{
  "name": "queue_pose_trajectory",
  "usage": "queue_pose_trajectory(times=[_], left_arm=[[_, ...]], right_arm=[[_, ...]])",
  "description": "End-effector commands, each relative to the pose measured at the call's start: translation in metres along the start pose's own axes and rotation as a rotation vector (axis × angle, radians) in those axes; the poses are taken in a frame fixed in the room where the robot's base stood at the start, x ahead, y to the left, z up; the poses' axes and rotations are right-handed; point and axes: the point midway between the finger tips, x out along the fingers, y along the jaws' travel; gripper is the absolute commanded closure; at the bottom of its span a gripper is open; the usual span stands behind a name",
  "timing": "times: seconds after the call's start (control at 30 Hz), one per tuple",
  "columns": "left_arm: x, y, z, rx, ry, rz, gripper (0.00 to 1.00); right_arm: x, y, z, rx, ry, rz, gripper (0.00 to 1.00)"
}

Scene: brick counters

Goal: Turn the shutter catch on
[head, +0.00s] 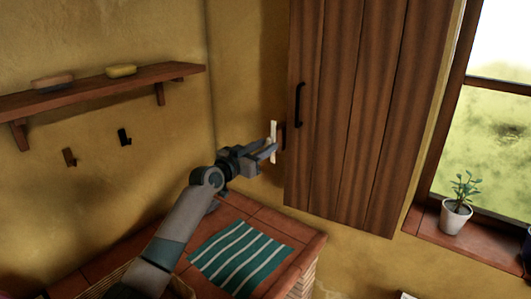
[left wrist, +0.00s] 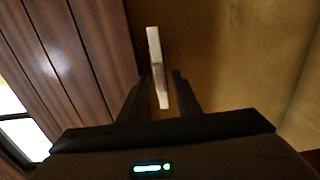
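The shutter (head: 365,110) is a large brown plank panel with a black handle (head: 299,104) near its left edge. The catch is a narrow white upright piece (head: 273,128) on the wall just left of the shutter; it also shows in the left wrist view (left wrist: 154,46). A small dark red-brown piece (head: 283,136) sits between it and the shutter. My left gripper (head: 270,149) is at the catch's lower part. Its fingers are apart (left wrist: 160,82), with the lower white part showing between them. I cannot tell whether they touch it. My right gripper is out of view.
A wall shelf (head: 130,83) with a pink-brown block and a yellow block is at left, with two hooks below. A striped teal cloth (head: 240,257) lies on the tiled counter under my left arm. A potted plant (head: 456,216) stands on the window sill at right.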

Motion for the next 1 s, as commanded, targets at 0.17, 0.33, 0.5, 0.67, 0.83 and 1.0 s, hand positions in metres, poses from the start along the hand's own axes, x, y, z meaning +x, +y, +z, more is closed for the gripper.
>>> queue_pose_trajectory(times=[0.17, 0.33, 0.5, 0.67, 0.83, 1.0], left_arm=[[0.007, 0.0007, 0.0, 0.001, 0.0, 0.001, 0.7], [0.0074, 0.0006, -0.0006, 0.001, 0.0, 0.001, 0.7], [0.0071, 0.0005, -0.0004, 0.0, 0.0, 0.0, 0.86], [0.007, 0.0004, -0.0004, 0.0, 0.0, 0.0, 1.0], [0.0074, 0.0, 0.0002, -0.002, 0.0, 0.0, 1.0], [0.0103, -0.0023, 0.0017, -0.02, 0.001, 0.0, 1.0]], right_arm=[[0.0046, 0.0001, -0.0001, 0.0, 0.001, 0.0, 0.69], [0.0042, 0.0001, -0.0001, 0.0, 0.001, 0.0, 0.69], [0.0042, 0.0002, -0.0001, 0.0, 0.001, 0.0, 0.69], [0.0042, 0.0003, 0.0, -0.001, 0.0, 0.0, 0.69], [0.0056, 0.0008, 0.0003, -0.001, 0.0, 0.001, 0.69], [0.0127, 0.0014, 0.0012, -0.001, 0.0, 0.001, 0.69]])
